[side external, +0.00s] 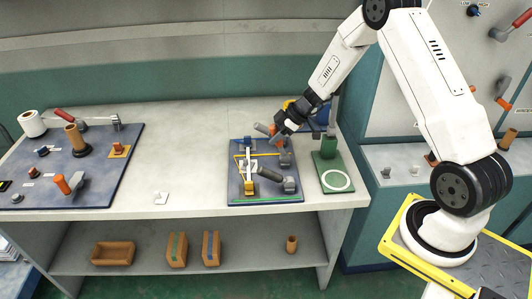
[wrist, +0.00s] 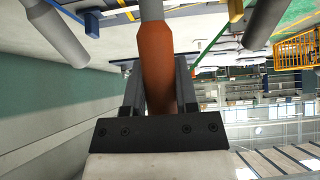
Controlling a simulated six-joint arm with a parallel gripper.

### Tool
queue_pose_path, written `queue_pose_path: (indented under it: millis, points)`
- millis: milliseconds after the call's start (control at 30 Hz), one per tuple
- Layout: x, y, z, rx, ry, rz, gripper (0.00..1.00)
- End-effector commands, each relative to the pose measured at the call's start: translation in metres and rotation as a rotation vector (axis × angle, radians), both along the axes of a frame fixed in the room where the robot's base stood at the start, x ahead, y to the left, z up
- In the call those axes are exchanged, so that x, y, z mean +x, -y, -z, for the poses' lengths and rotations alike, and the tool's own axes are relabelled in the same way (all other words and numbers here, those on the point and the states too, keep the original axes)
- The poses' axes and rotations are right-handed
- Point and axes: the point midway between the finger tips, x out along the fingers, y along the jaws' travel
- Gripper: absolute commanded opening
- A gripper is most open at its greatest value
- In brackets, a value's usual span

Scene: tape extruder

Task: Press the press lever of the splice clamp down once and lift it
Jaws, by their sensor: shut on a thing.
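The splice clamp sits on a small blue board (side external: 263,199) on the right half of the bench. Its press lever shows as an orange handle (side external: 262,128) at the board's back edge, tilted up. In the wrist view the orange grip (wrist: 158,65) on a grey rod runs between the two dark fingers. My gripper (side external: 276,131) is shut on this handle; in the wrist view the fingers (wrist: 159,85) lie on both sides of it. The handle's lower joint is partly hidden by my gripper in the side view.
A green stand (side external: 334,172) with a white ring is close on the right. Another blue board (side external: 100,185) with tools is far left. The bench between the boards is mostly clear, with a small white block (side external: 161,198).

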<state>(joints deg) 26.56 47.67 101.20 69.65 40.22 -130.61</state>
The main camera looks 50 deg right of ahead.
Motion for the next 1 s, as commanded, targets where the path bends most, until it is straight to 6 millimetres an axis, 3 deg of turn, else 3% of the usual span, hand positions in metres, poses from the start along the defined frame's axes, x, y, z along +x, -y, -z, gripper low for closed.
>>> queue_pose_path:
  millis: [867,900,967,1000]
  points:
    - [-0.0078,0.0089,-0.0034,0.079,0.083,0.000,0.00]
    - [-0.0078,0.0089,-0.0034,0.079,0.082,-0.001,0.49]
    - [-0.0078,0.0088,-0.0034,0.080,0.082,0.000,0.68]
    - [-0.0079,0.0087,-0.0034,0.080,0.082,0.000,0.72]
